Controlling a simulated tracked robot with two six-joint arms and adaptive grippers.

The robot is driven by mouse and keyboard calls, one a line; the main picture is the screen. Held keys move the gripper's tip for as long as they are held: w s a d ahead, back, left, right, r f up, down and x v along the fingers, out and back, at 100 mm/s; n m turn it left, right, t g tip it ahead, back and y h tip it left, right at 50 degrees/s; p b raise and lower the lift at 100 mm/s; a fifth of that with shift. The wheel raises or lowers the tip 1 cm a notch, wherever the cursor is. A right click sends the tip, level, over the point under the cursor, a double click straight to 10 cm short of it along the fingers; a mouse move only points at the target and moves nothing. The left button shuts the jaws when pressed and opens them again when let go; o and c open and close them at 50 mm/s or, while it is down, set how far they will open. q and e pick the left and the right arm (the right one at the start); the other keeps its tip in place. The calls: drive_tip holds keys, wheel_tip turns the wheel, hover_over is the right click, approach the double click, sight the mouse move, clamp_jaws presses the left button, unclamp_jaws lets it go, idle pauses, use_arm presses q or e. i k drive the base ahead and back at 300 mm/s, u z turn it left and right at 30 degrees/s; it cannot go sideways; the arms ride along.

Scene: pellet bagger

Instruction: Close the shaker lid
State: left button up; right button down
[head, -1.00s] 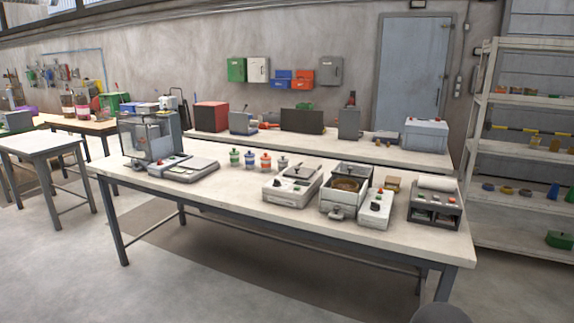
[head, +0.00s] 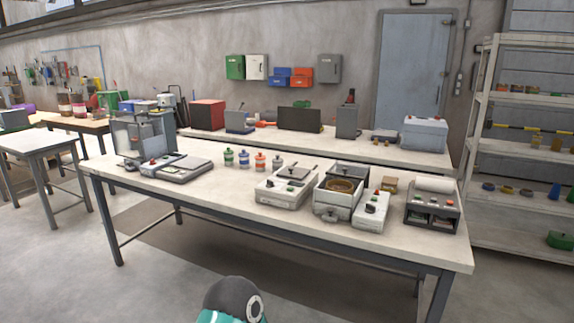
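The shaker appears to be the pale open-topped box (head: 329,209) on the long front table, right of its middle. A round brown pan or sieve (head: 341,186) sits inside it and shows from above. A grey panel (head: 352,171) stands up at the box's back edge and looks like the raised lid; its hinge is too small to make out. A round grey part with a latch-like shape (head: 328,213) is on the box's front. Neither of my grippers is in view. A dark rounded part of my arm with teal shows at the bottom middle, well short of the table.
The long table (head: 230,190) has a white control box (head: 371,211) touching or close beside the shaker. Left of it is another pale machine (head: 284,190); further right stands a dark-fronted unit (head: 433,204). Small jars (head: 244,159) stand mid-table. The table's front edge lies before me.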

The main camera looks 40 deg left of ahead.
sight(346, 170)
drive_tip(key=z, duration=0.6)
drive_tip(key=i, duration=0.15)
drive_tip(key=u, duration=1.45)
drive_tip(key=k, duration=0.45)
drive_tip(key=u, duration=0.5)
drive_tip(key=i, duration=1.25)
drive_tip(key=z, duration=0.25)
